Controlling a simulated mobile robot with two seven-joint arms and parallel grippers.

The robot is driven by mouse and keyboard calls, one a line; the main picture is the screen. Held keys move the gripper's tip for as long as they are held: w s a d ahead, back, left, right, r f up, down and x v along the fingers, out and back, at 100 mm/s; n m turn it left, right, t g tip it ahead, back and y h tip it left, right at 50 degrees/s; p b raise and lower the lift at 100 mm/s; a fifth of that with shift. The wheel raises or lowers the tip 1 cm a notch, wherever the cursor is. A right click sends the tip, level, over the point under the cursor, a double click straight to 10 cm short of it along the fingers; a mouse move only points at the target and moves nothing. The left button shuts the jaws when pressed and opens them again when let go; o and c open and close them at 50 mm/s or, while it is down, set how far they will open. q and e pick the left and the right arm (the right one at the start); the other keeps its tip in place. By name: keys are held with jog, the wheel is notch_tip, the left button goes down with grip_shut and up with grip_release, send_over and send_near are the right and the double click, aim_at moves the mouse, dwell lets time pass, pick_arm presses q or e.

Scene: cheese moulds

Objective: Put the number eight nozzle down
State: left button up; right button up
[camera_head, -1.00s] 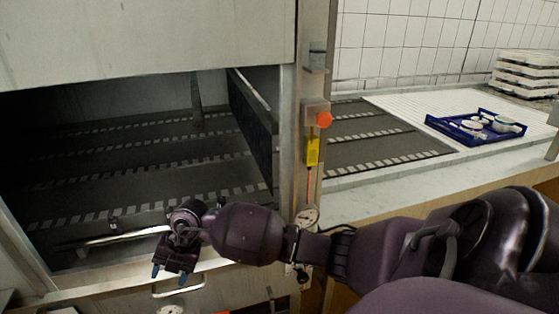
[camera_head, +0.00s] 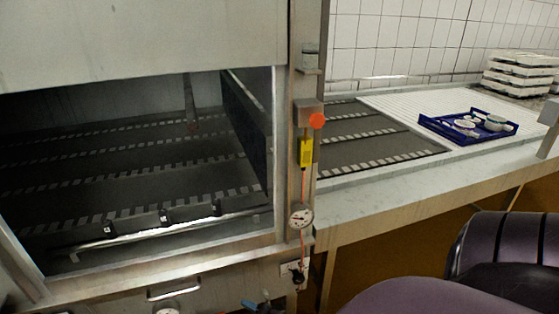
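I cannot make out a number eight nozzle in this view. A small dark part with blue on it, which looks like my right gripper (camera_head: 262,306), shows at the bottom edge below the steel machine (camera_head: 200,262). It is mostly cut off, so I cannot tell whether it is open or holds anything. My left gripper is not in view.
The machine's opening shows dark slatted beds inside. A blue crate (camera_head: 436,131) holding several pale items stands on the counter (camera_head: 400,186). White stacked trays (camera_head: 520,74) stand behind.

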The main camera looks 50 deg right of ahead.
jog(key=s+d+f+m+g+h, duration=0.1)
jog(key=s+d+f+m+g, duration=0.1)
jog(key=s+f, duration=0.4)
jog(key=s+m+g, duration=0.1)
jog(key=s+g, duration=0.1)
jog(key=s, duration=0.1)
jog(key=shift+f+g, duration=0.3)
jog(key=shift+f, duration=0.1)
